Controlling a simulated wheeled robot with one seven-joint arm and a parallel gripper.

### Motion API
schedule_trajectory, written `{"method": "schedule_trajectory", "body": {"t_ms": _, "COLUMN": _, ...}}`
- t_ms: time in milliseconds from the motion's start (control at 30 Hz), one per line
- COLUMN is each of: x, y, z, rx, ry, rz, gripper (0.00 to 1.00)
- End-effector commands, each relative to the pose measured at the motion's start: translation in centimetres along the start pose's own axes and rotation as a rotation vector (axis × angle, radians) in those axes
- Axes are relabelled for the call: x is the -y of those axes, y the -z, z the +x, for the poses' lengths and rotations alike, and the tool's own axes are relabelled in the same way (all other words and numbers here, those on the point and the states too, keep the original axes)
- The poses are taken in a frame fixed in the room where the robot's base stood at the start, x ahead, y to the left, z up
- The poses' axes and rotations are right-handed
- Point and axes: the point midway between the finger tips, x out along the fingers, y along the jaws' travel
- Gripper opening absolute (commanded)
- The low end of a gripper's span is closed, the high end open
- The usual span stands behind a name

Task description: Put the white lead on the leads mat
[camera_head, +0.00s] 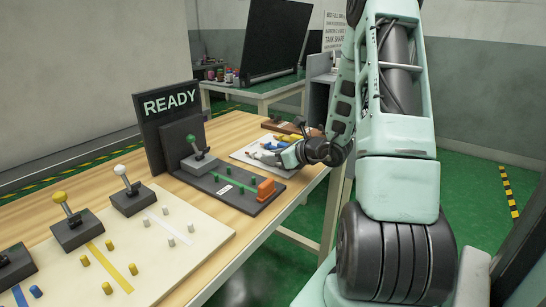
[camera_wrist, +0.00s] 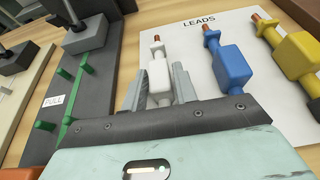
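The white lead (camera_wrist: 158,74), with a copper tip, lies between the two fingers of my gripper (camera_wrist: 160,82) in the wrist view. The fingers sit close against both sides of its block, and its lower end is hidden by my gripper. The lead is over the left part of the white leads mat (camera_wrist: 196,38), roughly parallel to the other leads. I cannot tell whether it touches the mat. In the head view my gripper (camera_head: 296,154) is low over the mat (camera_head: 247,154), and the white lead is hard to make out there.
A blue lead (camera_wrist: 235,66) and a yellow lead (camera_wrist: 299,58) lie to the right on the mat. Left of it is a dark fixture (camera_head: 222,182) with a lever, green pegs and an orange block. A pale board (camera_head: 187,262) with levers and pegs is nearer.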

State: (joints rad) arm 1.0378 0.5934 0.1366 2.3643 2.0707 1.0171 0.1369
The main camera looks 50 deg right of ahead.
Motion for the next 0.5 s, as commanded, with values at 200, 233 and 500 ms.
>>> {"method": "schedule_trajectory", "body": {"t_ms": 200, "x": 0.0, "y": 0.0, "z": 0.0, "rx": 0.000, "ry": 0.000, "rz": 0.000, "gripper": 0.43}}
{"method": "schedule_trajectory", "body": {"t_ms": 233, "x": 0.0, "y": 0.0, "z": 0.0, "rx": 0.000, "ry": 0.000, "rz": 0.000, "gripper": 0.43}}
{"method": "schedule_trajectory", "body": {"t_ms": 500, "x": 0.1, "y": -0.4, "z": -1.3, "rx": -0.001, "ry": 0.003, "rz": 0.000, "gripper": 0.43}}
